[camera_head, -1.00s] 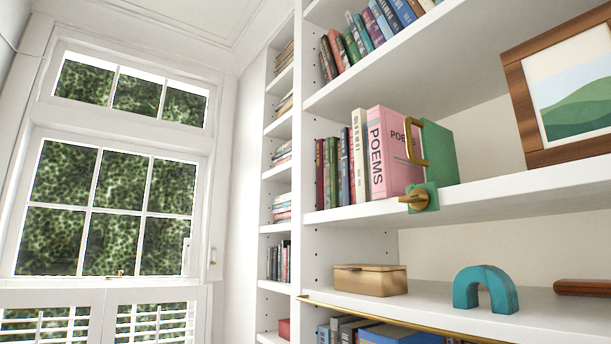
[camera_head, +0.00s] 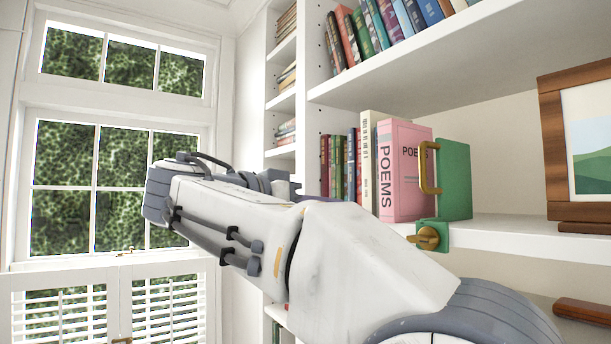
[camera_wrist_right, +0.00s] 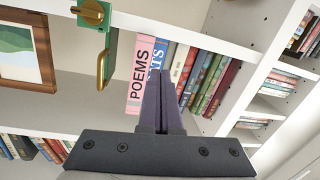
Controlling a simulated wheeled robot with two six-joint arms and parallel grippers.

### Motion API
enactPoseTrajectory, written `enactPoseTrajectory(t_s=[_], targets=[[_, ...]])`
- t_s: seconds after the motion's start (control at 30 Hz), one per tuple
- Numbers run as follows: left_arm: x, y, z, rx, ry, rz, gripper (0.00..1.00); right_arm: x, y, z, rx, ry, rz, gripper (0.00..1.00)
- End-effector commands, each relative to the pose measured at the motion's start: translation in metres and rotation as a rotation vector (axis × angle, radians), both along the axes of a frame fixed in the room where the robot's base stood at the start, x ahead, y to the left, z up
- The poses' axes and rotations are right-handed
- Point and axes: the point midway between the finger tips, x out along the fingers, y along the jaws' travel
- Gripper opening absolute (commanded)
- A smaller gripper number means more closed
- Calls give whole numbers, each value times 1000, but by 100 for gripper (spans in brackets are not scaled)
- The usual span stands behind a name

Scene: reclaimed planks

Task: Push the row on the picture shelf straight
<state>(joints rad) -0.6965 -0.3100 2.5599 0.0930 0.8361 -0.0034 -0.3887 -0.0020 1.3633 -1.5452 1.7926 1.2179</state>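The row of books stands upright on the picture shelf (camera_head: 515,236), with a pink POEMS book (camera_head: 404,172) at its right end. A cream book (camera_head: 368,150) stands beside it, and darker books (camera_head: 337,166) stand further left. The pink book (camera_wrist_right: 141,78) also shows in the wrist view, beside a blue book (camera_wrist_right: 157,60). A green bookend (camera_head: 454,178) with a brass handle stands right of the row. My right gripper (camera_wrist_right: 160,75) is shut and empty, its fingertips overlapping the spines in the wrist view; contact cannot be told. My left gripper is out of view.
A brass clamp (camera_head: 428,237) sticks out from the shelf's front edge below the bookend. A wood-framed picture (camera_head: 556,150) stands at the right. My right arm hides much of the lower shelves. A window (camera_head: 115,190) is at the left.

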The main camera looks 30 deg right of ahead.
Motion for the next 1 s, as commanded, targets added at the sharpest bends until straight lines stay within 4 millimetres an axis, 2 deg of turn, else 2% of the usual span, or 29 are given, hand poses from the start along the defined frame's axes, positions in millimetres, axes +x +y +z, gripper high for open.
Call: enactPoseTrajectory(t_s=[0.03, 0.1, 0.2, 0.37, 0.7, 1.0], targets=[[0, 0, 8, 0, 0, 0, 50, -6, -4, 19, -18, -60, -41, 0], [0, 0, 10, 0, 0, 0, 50, -14, -7, 33, -36, -121, -81, 0], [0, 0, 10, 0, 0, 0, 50, -19, -11, 40, -49, -163, -105, 0], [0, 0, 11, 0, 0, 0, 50, -19, -23, 41, -52, -165, -110, 0], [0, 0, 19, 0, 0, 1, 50, -16, -65, 41, -52, -161, -108, 0], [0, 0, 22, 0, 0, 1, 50, -14, -79, 39, -49, -162, -104, 0]])
